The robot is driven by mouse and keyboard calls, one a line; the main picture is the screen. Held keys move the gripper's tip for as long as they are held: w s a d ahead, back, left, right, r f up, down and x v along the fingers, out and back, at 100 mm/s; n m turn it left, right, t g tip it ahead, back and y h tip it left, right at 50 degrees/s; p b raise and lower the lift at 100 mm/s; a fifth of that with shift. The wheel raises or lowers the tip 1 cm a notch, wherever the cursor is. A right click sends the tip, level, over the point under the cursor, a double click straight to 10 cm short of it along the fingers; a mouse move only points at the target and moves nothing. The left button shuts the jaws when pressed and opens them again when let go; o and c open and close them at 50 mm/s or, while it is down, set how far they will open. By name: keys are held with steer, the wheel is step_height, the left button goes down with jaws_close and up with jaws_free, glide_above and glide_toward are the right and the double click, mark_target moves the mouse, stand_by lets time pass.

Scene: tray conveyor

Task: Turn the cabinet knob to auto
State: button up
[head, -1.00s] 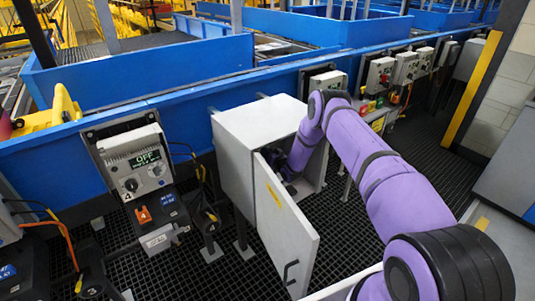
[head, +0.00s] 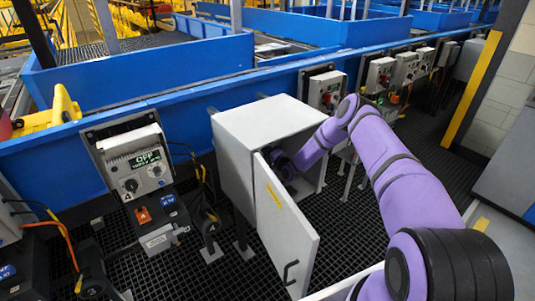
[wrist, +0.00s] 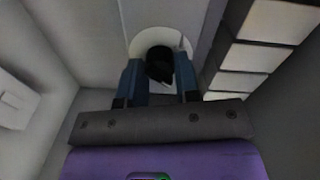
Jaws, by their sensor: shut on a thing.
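The grey cabinet (head: 240,148) stands in the middle of the head view with its door (head: 287,225) swung open toward me. My arm reaches in through the opening, and the dark end of my wrist shows inside; the fingers are hidden there. In the wrist view, the blue fingers of my gripper (wrist: 159,72) are shut on a black knob (wrist: 159,64), one on each side. The knob sits in front of a round white plate (wrist: 147,38) on the cabinet's inner panel. The knob's setting and any auto mark cannot be made out.
Cabinet walls close in around my gripper. A row of pale blocks (wrist: 245,57) lies close to its right in the wrist view. A control box reading OFF (head: 137,170) hangs left of the cabinet. A blue conveyor rail (head: 180,115) runs behind.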

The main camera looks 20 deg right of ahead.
steer(key=shift+f+m, duration=0.1)
steer(key=shift+m, duration=0.5)
steer(key=o, duration=0.9)
steer(key=shift+o, duration=0.2)
steer(key=shift+s, duration=0.15)
steer(key=v, duration=1)
steer(key=shift+s, duration=0.3)
steer(key=shift+d, duration=0.1)
